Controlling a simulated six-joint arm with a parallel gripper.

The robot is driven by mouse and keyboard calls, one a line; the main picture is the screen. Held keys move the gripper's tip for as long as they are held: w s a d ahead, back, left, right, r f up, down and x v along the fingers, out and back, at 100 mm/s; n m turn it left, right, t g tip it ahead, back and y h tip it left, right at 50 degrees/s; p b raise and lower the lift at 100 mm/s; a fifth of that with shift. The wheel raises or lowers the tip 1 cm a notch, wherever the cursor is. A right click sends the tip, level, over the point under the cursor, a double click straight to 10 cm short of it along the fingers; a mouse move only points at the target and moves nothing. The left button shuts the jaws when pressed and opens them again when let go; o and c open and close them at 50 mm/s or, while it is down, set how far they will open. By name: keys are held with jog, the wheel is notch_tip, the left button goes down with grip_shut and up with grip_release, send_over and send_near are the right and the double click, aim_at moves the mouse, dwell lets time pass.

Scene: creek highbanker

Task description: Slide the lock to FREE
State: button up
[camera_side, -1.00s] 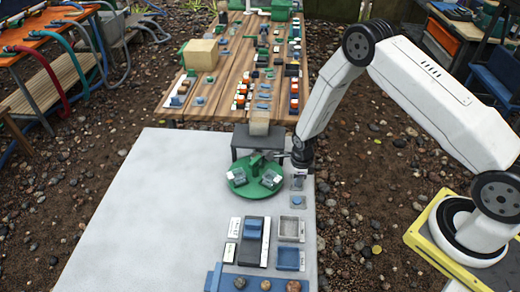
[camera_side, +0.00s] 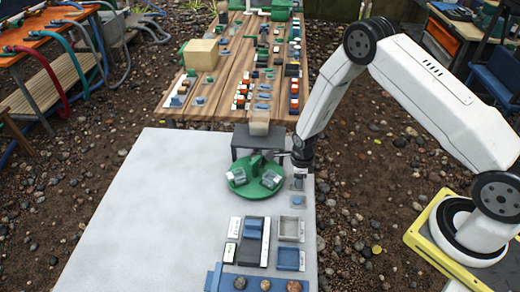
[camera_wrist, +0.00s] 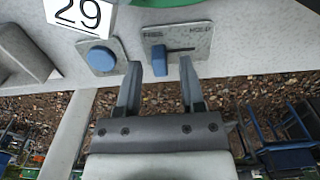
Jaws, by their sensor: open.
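The lock is a grey plate (camera_wrist: 200,45) with a dark slot and a blue slider (camera_wrist: 159,60), seen in the wrist view. The slider stands at the left end of the slot, beneath a small label that looks like FREE. A label that looks like HOLD is at the right end. My gripper (camera_wrist: 160,72) is open, with one fingertip left of the slider and the other to its right. I see a gap on both sides and cannot tell its height over the plate. In the side view my gripper (camera_side: 302,163) is above the lock plate, partly hiding it.
A round blue button (camera_wrist: 101,58) on a grey plate is left of the lock. A green turntable (camera_side: 256,188) carrying pale blocks is close beside my gripper. A card reading 29 (camera_wrist: 80,12) is at the upper left. The left part of the pale bench (camera_side: 150,210) is clear.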

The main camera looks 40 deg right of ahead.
jog(key=shift+r, duration=3.25)
jog(key=shift+r, duration=0.1)
jog(key=shift+s+a+r+n, duration=0.1)
jog(key=shift+r+n, duration=0.5)
jog(key=s+a+r+n+t, duration=0.1)
jog(key=s+r+n, duration=0.6)
jog(key=n, duration=0.6)
jog(key=s+a+r+n+t, duration=0.1)
jog(key=s+r+n, duration=0.6)
jog(key=r+n, duration=0.5)
jog(key=shift+a+n+t, duration=0.3)
jog(key=shift+n, duration=0.1)
